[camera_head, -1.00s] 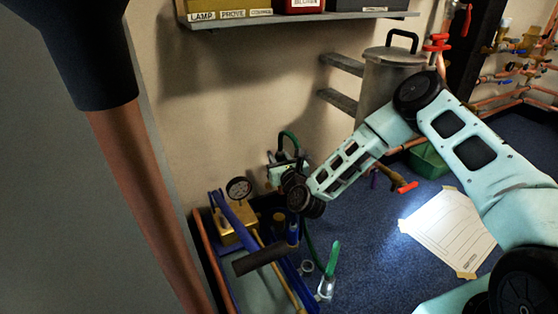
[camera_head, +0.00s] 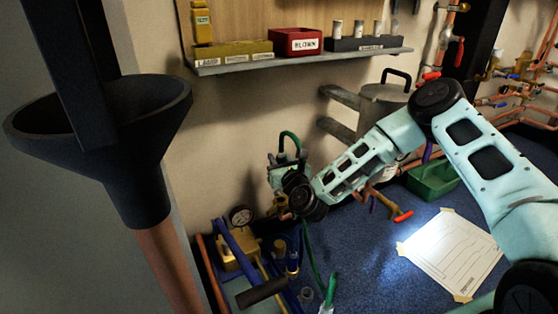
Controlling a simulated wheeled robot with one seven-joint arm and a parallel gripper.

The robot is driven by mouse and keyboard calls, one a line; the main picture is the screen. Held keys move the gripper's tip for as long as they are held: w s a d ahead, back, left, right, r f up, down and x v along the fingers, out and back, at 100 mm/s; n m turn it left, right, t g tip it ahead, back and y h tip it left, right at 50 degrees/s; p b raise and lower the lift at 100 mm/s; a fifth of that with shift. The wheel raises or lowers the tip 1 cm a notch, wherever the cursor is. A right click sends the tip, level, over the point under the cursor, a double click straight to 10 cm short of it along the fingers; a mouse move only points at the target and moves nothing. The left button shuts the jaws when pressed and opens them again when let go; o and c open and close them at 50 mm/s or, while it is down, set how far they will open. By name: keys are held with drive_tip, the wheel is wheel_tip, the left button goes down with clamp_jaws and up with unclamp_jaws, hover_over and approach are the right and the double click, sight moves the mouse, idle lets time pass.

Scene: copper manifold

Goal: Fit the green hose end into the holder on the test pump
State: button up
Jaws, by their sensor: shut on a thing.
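The green hose (camera_head: 309,247) runs from near my gripper down to the floor of the pump area. Its upper part loops in a green arch (camera_head: 291,136) above my gripper (camera_head: 279,176), which is shut on the hose; the fingertips are partly hidden by my wrist. The test pump (camera_head: 236,255) is at lower left, with a brass block, a round gauge (camera_head: 241,216) and a blue lever (camera_head: 234,244). My gripper is above and right of the gauge. I cannot make out the holder clearly. A green-handled thing (camera_head: 330,287) stands at the bottom edge.
A shelf (camera_head: 300,60) with a red box (camera_head: 297,41) runs along the wall above. A metal canister (camera_head: 384,103) and a green tray (camera_head: 433,180) are behind my arm. A taped paper sheet (camera_head: 451,253) lies on the blue surface. A dark funnel (camera_head: 150,150) on a copper pipe blocks the left.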

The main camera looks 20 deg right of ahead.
drive_tip(key=shift+r, duration=0.15)
drive_tip(key=shift+r+p, duration=1.75)
drive_tip(key=shift+r, duration=0.4)
